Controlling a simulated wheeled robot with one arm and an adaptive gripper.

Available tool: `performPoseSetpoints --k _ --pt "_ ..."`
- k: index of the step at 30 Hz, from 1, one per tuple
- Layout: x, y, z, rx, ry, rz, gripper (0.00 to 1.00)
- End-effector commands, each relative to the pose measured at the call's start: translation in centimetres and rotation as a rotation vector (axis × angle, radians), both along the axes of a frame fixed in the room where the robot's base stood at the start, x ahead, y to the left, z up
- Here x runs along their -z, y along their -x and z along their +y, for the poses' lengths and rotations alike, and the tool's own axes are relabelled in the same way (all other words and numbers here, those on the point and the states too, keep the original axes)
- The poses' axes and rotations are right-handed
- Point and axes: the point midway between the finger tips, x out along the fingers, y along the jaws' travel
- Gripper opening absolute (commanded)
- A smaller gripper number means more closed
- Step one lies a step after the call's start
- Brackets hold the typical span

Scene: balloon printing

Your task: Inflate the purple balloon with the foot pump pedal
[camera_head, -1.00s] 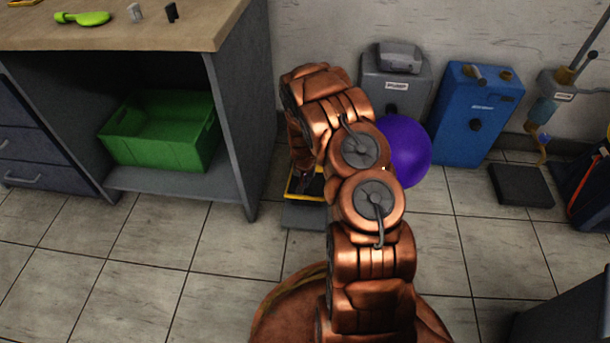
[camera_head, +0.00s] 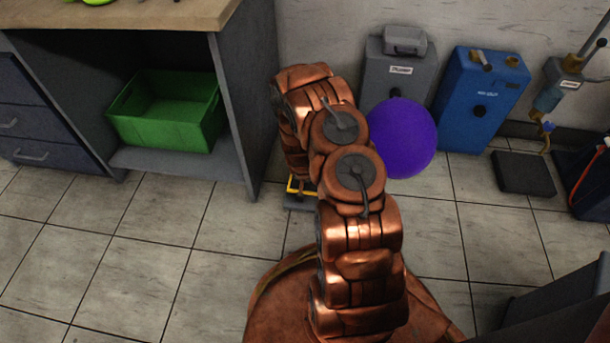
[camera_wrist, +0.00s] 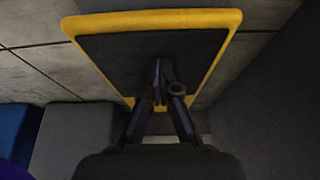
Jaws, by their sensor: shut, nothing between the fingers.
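The purple balloon (camera_head: 402,138) is round and swollen in the head view, in front of a grey pump box, partly hidden by my arm. A purple edge also shows at the lower left of the wrist view (camera_wrist: 10,170). The foot pump pedal is a black plate with a yellow rim (camera_wrist: 225,20), filling the upper wrist view; in the head view only a bit of its yellow rim (camera_head: 296,185) shows beside my arm. My gripper (camera_wrist: 163,72) is shut and empty, its fingertips over the pedal's black plate. I cannot tell whether they touch it.
A grey box (camera_head: 395,78) and a blue box (camera_head: 482,98) stand against the wall. A dark floor plate (camera_head: 523,174) lies at right. A desk with a green crate (camera_head: 165,128) on its lower shelf is close on the left. Tiled floor is clear in front.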

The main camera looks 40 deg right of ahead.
Motion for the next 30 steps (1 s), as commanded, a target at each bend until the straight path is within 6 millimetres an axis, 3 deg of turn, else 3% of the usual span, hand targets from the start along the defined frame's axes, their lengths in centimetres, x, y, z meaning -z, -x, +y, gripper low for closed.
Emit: performPoseSetpoints --k 1,14,17,23,30 --pt "1.0 0.4 0.3 0.000 -0.006 0.009 0.00" --pt "1.3 0.7 0.4 0.000 -0.010 0.022 0.00" --pt "0.1 0.7 0.4 0.000 -0.009 0.019 0.00" --pt "-4.3 0.3 0.2 -0.001 -0.003 -0.001 0.00" --pt "-8.5 1.5 1.5 -0.003 0.001 -0.007 0.00"
